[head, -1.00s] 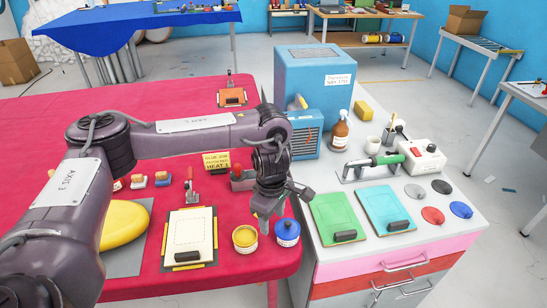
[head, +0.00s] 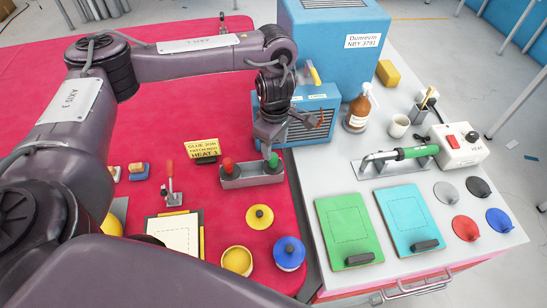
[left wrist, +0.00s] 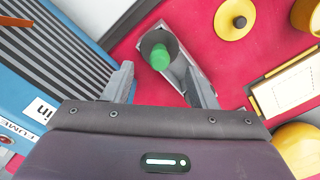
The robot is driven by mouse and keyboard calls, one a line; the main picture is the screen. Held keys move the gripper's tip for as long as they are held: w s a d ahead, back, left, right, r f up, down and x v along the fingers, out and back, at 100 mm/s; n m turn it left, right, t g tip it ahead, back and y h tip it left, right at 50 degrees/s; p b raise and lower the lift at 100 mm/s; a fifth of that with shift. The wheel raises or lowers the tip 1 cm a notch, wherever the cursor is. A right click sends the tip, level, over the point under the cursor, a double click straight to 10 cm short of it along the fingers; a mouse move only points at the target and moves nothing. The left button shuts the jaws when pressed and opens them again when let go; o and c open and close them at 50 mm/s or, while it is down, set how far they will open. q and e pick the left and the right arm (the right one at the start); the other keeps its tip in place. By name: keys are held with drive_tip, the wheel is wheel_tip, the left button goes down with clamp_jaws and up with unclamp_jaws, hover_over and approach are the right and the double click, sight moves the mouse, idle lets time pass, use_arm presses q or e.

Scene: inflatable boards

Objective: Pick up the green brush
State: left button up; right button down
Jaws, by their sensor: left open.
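The green brush (head: 272,160) stands in the right part of a small grey holder (head: 250,178) on the red table, with only its green top clearly showing. A red-topped brush (head: 228,166) stands at the left end of the same holder. My left gripper (head: 268,143) is open, pointing down just above the green brush. In the left wrist view the green brush (left wrist: 160,57) shows just beyond and between the open fingers (left wrist: 158,77), with no visible contact. The lower part of the brush is hidden inside the holder. My right gripper is not in view.
A blue vented box (head: 312,118) stands close to the gripper on the right. A yellow lid (head: 260,217), an open yellow tin (head: 237,261) and a blue tin (head: 289,252) are in front.

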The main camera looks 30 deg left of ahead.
sight(273, 154)
use_arm(q)
drive_tip(key=shift+s+f, duration=0.1)
drive_tip(key=shift+f, duration=0.45)
drive_tip(key=shift+f+p, duration=0.25)
drive_tip(key=shift+p, duration=0.1)
drive_tip(key=f, duration=0.1)
drive_tip(key=f+p, duration=0.1)
drive_tip(key=f, duration=0.1)
drive_tip(key=f+p, duration=0.1)
drive_tip(key=shift+w+a+f, duration=0.2)
drive_tip(key=shift+a+f, duration=0.15)
drive_tip(key=shift+c, duration=1.2)
drive_tip(key=c, duration=0.8)
drive_tip(key=shift+c, duration=0.2)
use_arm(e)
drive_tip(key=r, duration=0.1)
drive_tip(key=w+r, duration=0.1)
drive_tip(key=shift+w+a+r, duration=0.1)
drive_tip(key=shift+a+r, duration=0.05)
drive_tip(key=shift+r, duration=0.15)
use_arm(q)
drive_tip(key=shift+r, duration=0.1)
